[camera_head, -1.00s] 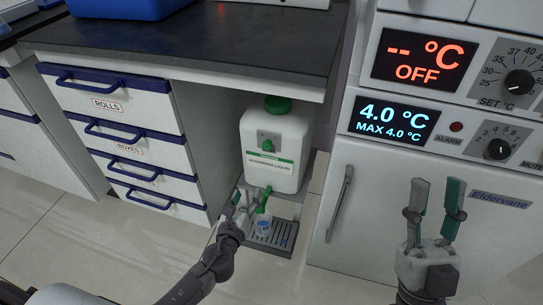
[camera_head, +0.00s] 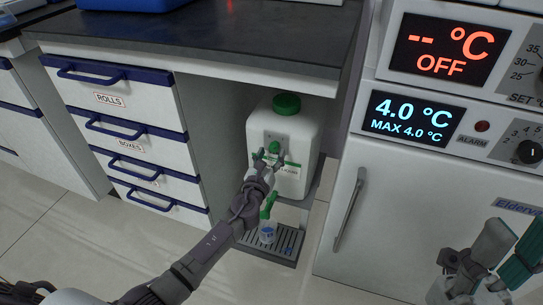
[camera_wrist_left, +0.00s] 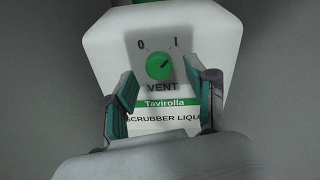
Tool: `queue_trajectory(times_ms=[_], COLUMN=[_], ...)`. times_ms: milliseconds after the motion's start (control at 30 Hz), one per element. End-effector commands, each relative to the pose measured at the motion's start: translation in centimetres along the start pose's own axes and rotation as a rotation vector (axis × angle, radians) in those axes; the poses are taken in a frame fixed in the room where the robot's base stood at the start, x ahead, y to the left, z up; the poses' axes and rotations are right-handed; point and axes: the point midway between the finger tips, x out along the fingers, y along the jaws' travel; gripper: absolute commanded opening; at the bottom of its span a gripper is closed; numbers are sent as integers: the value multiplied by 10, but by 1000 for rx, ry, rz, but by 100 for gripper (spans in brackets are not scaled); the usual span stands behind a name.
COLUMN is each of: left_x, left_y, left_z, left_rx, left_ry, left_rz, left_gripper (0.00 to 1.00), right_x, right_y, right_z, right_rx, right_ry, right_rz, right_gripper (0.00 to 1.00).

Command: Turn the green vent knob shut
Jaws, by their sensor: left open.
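The green vent knob (camera_wrist_left: 159,66) is on a grey plate on the front of a white canister (camera_head: 308,135). In the head view the left gripper (camera_head: 267,156) is in front of the canister and partly covers the plate and label. My right gripper (camera_head: 507,250) is open and empty at the lower right, before the fridge.
The canister stands in a recess under a dark worktop (camera_head: 220,45), between drawers (camera_head: 120,120) and a white fridge unit (camera_head: 390,210).

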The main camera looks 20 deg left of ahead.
Motion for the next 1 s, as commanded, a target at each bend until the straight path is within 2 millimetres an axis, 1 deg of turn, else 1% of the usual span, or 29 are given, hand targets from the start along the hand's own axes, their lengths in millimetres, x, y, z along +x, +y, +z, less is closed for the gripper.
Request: queue_trajectory(times_ms=[33, 133, 400, 467, 500, 733, 767, 1000], left_x=[4, 8, 9, 9, 9, 9, 9, 9], left_y=[0, 0, 0, 0, 0, 0, 0, 0], left_z=[-1, 0, 0, 0, 0, 0, 0, 0], left_rx=[0, 0, 0, 0, 0, 0, 0, -18], left_ry=[0, 0, 0, 0, 0, 0, 0, 1], left_rz=[1, 1, 1, 1, 1, 0, 0, 1], left_gripper=[57, 57, 57, 47, 40, 2, 0, 0], right_x=[-2, -3, -2, -2, -2, -2, -2, -3], right_y=[0, 0, 0, 0, 0, 0, 0, 0], right_z=[0, 1, 1, 1, 1, 1, 1, 1], right_rx=[0, 0, 0, 0, 0, 0, 0, 0], right_ry=[-1, -1, -1, -2, -2, -2, -2, -2], right_rz=[0, 0, 0, 0, 0, 0, 0, 0], right_gripper=[40, 40, 40, 40, 40, 40, 40, 40])
